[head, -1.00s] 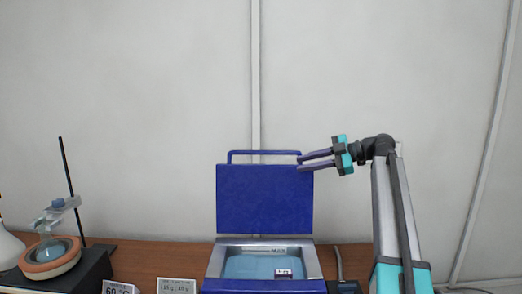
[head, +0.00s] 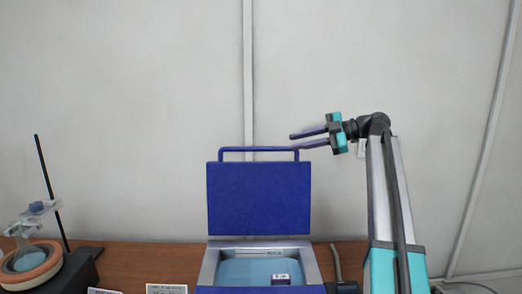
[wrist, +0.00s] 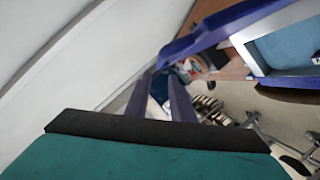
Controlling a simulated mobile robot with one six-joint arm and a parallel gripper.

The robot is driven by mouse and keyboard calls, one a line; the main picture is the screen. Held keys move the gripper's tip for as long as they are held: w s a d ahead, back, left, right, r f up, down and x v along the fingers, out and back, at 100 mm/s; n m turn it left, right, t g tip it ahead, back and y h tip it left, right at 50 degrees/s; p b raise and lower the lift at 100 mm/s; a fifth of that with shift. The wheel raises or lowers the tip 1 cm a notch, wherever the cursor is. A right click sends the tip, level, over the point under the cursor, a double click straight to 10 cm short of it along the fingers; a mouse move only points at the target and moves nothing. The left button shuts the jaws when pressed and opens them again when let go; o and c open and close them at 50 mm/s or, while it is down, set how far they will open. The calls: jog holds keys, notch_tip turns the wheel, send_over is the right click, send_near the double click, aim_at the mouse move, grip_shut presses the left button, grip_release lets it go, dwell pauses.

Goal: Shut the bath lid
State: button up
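The blue bath lid (head: 258,198) stands upright, open, at the back of the bath, with a blue bar handle (head: 222,150) along its top edge. The bath (head: 210,268) below it has a grey rim and pale blue water. My gripper (head: 292,141) is level with the top of the lid, near the right end of the handle. Its two fingers point left and stand apart with nothing between them. In the wrist view the fingers (wrist: 162,95) are also apart, and the lid (wrist: 240,22) and part of the bath show at upper right.
A stand with a dark rod (head: 52,190) and an orange-brown ring-shaped vessel (head: 35,265) are at the left. Small label cards (head: 166,288) lie along the front. A grey upright piece (head: 336,262) stands right of the bath. The wall is close behind.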

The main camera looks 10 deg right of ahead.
aim_at(261, 149)
jog(key=p+x, duration=0.4)
jog(key=x, duration=0.9)
jog(key=shift+w+a+f, duration=0.1)
jog(key=shift+a+f, duration=0.05)
jog(key=shift+a, duration=0.1)
grip_shut()
jog(key=shift+a, duration=0.15)
